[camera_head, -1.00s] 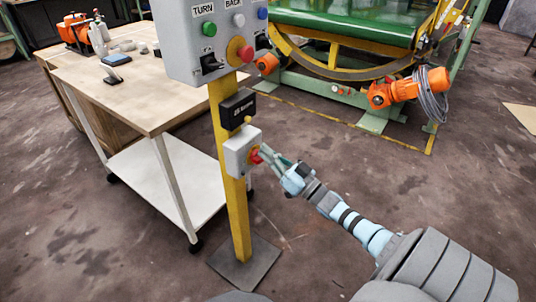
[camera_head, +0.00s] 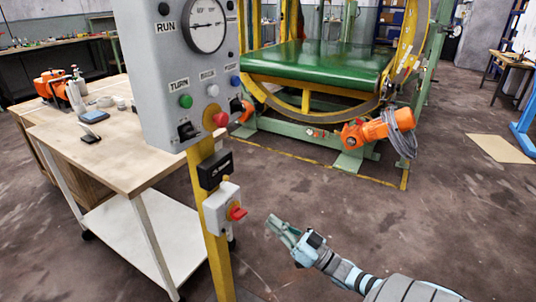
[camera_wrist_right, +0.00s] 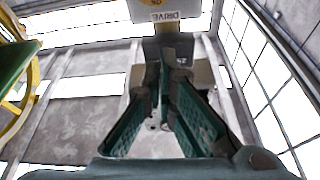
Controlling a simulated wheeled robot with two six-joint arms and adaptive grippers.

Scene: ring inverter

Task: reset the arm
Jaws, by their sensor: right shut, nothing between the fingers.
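My right gripper (camera_head: 271,224) is shut and empty. It points up and left, just right of a small grey switch box (camera_head: 215,210) with a red rotary handle (camera_head: 237,213), with a clear gap between them. The box is mounted on a yellow post (camera_head: 218,262). A larger grey control panel (camera_head: 170,75) above carries a dial, coloured buttons and a red mushroom button (camera_head: 221,119). In the right wrist view the teal fingers (camera_wrist_right: 167,88) meet below a box with an upside-down "DRIVE" label (camera_wrist_right: 166,17). My left gripper is out of view.
A wooden-topped worktable (camera_head: 125,150) with tools stands left of the post. Behind is a green ring machine (camera_head: 320,65) with an orange motor (camera_head: 375,130). Floor around my right gripper is clear.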

